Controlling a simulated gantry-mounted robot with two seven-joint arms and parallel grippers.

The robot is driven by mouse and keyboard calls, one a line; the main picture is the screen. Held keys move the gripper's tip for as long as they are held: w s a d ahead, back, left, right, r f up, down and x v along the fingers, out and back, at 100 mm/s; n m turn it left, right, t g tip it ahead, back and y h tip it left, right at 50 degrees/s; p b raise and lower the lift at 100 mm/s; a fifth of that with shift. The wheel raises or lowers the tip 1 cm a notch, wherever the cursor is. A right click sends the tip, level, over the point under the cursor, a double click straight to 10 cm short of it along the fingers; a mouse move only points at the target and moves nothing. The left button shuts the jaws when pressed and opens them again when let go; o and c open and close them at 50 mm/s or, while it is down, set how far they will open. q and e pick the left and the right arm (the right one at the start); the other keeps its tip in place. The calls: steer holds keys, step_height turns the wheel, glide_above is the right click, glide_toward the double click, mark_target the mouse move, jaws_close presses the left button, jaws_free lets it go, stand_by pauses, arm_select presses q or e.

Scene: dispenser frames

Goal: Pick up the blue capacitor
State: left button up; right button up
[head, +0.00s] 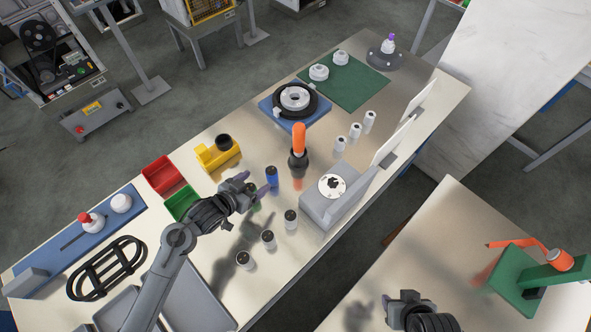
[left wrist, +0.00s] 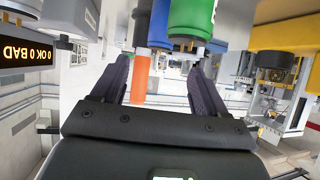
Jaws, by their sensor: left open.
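The blue capacitor (head: 272,177) stands upright on the workbench, just right of my left gripper (head: 258,191) in the head view. My left gripper is open, its fingers pointing toward the row of capacitors. A green capacitor (head: 254,206) is partly hidden by that gripper. In the left wrist view the picture is upside down; the blue capacitor (left wrist: 158,24) and the green capacitor (left wrist: 192,20) show side by side at the top, above and beyond the open fingers (left wrist: 156,75). No capacitor is gripped. My right gripper (head: 410,298) is at the bottom edge, its fingers unclear.
Black-topped capacitors (head: 291,219) stand below the blue one. An orange-handled tool (head: 299,140) stands behind it, and a grey device (head: 333,208) is to the right. A green bin (head: 182,203), red bin (head: 163,175) and yellow dispenser (head: 218,154) are left and behind.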

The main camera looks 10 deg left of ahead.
mark_target(271, 171)
arm_select(q)
steer(key=x, duration=0.4)
steer(key=shift+w+d+f, duration=0.1)
steer(key=shift+w+f, duration=0.05)
steer(key=shift+w, duration=0.1)
steer(key=shift+b+x, duration=0.4)
steer(key=shift+x, duration=3.05)
steer(key=shift+c, duration=0.3)
steer(key=c, duration=1.1)
steer(key=shift+o, duration=0.2)
